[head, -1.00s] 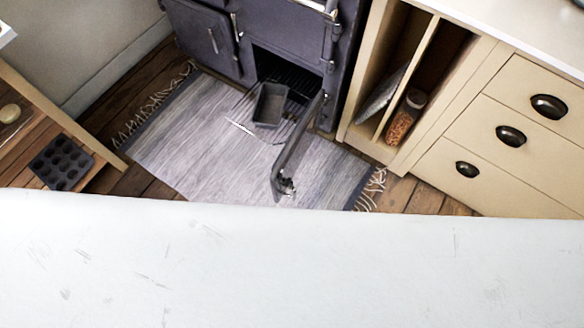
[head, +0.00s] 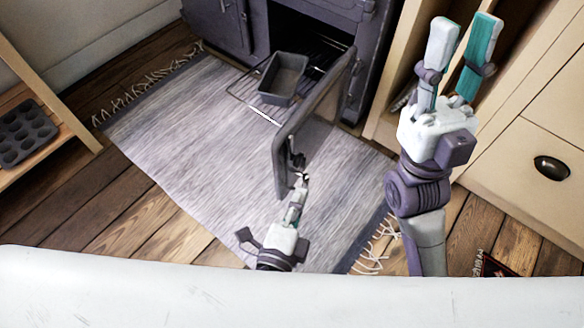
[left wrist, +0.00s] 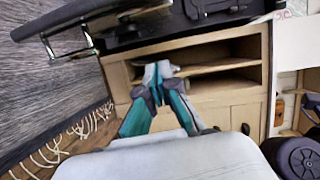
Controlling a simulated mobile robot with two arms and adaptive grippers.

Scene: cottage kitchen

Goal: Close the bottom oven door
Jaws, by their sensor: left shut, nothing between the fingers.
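The bottom oven door (head: 318,118) stands open, swung out over the rug from the right side of the dark oven opening (head: 308,38). My left gripper (head: 304,180) is shut and empty, close to the door's free end near its handle (head: 297,157); I cannot tell whether it touches. In the left wrist view the closed fingertips (left wrist: 158,70) point toward the cabinet, with the door (left wrist: 75,18) and its metal handle bar (left wrist: 72,50) at upper left. My right gripper (head: 466,38) is open and empty, pointing up in front of the cabinet, right of the door.
A wire rack (head: 250,98) sticks out of the oven with a dark loaf pan (head: 283,76) on it. A striped rug (head: 190,130) covers the floor. Cream cabinets (head: 530,125) stand on the right. A wooden shelf with a muffin tin (head: 25,135) is at left.

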